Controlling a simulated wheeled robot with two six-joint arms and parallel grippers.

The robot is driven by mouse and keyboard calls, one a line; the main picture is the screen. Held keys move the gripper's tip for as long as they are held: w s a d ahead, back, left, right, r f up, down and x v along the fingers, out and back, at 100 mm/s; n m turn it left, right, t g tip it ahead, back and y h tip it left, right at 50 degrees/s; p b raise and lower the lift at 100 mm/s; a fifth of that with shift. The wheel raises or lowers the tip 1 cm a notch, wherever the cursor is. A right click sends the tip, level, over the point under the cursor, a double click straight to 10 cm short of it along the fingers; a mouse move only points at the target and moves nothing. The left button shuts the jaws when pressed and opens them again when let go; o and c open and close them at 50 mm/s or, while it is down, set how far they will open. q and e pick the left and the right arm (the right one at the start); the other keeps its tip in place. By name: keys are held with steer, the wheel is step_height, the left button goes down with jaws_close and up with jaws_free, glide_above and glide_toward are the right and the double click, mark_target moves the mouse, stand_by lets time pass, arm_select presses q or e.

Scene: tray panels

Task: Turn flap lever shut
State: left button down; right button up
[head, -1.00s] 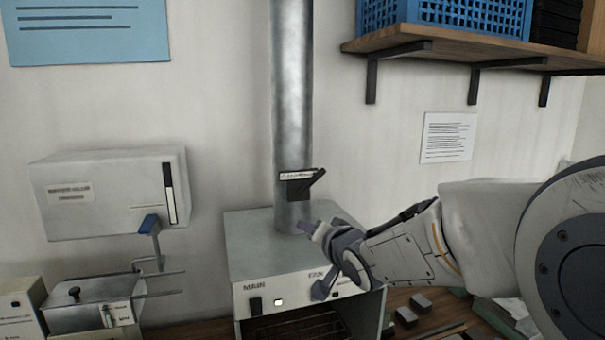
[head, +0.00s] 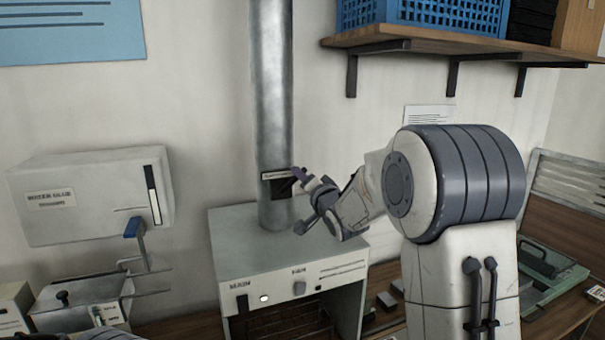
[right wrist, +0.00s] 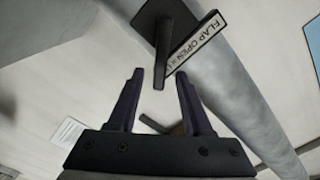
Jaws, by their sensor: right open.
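The flap lever, a dark plate with a short handle, is on the metal pipe (head: 272,110). In the head view its dark plate (head: 279,189) shows just left of my right gripper (head: 300,200), which partly covers the handle. In the right wrist view the lever (right wrist: 162,45) points down toward the gap of my right gripper (right wrist: 159,74), its end appearing between the open fingers. I cannot tell whether they touch. A white label reading "FLAP OPEN" (right wrist: 196,42) is beside the lever. My left gripper is out of view.
Below the pipe stands a grey box (head: 290,245) with MAIN and FAN switches. A wooden shelf (head: 430,45) with a blue crate (head: 450,14) is at the upper right.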

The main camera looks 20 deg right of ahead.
steer(key=shift+w, duration=0.2)
steer(key=shift+c, duration=0.3)
jaws_close()
stand_by(1.1)
